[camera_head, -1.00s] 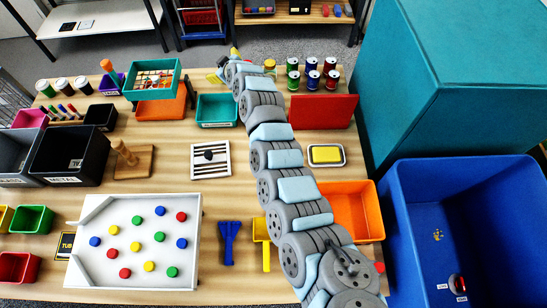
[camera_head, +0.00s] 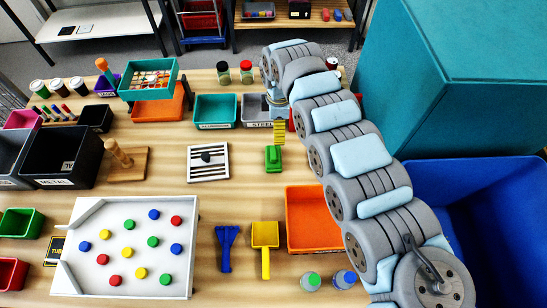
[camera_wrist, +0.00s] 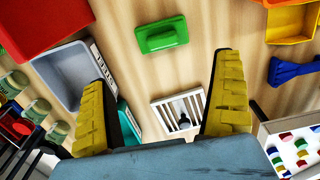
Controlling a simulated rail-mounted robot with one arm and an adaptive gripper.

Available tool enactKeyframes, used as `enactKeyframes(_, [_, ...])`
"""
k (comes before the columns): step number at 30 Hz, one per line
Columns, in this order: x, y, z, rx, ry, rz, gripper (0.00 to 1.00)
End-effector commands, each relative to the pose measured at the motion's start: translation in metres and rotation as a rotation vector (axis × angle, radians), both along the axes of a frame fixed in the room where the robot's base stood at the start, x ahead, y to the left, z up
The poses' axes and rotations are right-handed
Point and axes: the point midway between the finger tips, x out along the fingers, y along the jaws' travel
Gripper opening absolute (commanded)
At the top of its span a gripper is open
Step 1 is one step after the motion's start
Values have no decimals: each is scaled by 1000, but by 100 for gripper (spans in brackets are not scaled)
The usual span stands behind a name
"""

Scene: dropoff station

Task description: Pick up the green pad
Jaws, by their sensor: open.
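The green pad (camera_head: 273,157) lies flat on the wooden table, right of the white slotted rack (camera_head: 208,161) in the head view. It has a raised grip on top. In the wrist view the green pad (camera_wrist: 161,37) lies beyond the fingertips, near the top middle, unobstructed. My gripper (camera_wrist: 163,70) is open, its two yellow ribbed fingers wide apart with nothing between them. In the head view my gripper (camera_head: 279,133) hangs just behind the pad, with yellow finger showing; its height above the table is hard to tell.
The grey steel bin (camera_head: 257,110) and teal bin (camera_head: 215,110) stand behind. An orange bin (camera_head: 312,220) stands in front right of the pad. A yellow scoop (camera_head: 265,236) and blue scraper (camera_head: 226,240) lie in front. Bare wood surrounds the pad.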

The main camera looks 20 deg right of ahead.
Motion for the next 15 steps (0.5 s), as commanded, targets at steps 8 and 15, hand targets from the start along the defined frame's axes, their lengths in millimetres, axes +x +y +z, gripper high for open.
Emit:
enactKeyframes(8, [0,3,-50,5,3,1,96])
enactKeyframes(15, [0,4,-90,5,0,0,96])
